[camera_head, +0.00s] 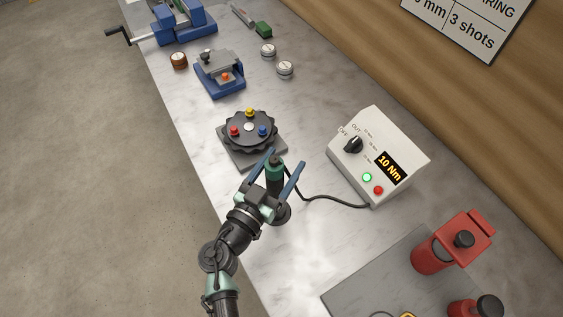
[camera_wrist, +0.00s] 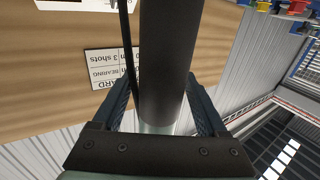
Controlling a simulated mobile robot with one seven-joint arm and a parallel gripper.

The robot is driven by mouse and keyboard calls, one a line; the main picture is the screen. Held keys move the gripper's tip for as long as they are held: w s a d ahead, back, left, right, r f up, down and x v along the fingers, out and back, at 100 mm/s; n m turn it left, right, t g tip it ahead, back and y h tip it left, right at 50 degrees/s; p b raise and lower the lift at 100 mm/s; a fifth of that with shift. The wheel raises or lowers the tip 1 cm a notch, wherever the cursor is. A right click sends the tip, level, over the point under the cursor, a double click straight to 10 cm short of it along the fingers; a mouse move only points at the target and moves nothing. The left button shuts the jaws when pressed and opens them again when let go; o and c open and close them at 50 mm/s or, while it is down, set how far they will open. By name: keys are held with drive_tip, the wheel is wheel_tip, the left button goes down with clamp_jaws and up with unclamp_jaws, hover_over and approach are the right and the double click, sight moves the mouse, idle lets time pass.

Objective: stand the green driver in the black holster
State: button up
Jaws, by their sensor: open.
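The green driver (camera_head: 275,172) is upright, with a dark top and a green body. Its lower end is over or in a dark round piece (camera_head: 282,214), which looks like the black holster; I cannot tell whether it is seated there. My gripper (camera_head: 286,158) is open, with its blue fingers on either side of the driver. In the wrist view a thick dark cylinder (camera_wrist: 167,65) stands between the fingers (camera_wrist: 160,98), with a pale green band at its lower end. A gap shows beside it, and I see no grip on it.
A white control box (camera_head: 378,150) reading "10 Nm" stands to the right, with a black cable (camera_head: 335,203) running toward the driver. A black turntable (camera_head: 249,130) with coloured knobs is just behind. Red containers (camera_head: 440,250) and a grey mat (camera_head: 352,289) are at front right.

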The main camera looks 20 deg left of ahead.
drive_tip(key=shift+r+p, duration=0.25)
drive_tip(key=shift+p, duration=0.1)
drive_tip(key=s+a+b, duration=0.1)
drive_tip(key=s+b, duration=0.3)
drive_tip(key=s, duration=0.8)
drive_tip(key=shift+a, duration=0.3)
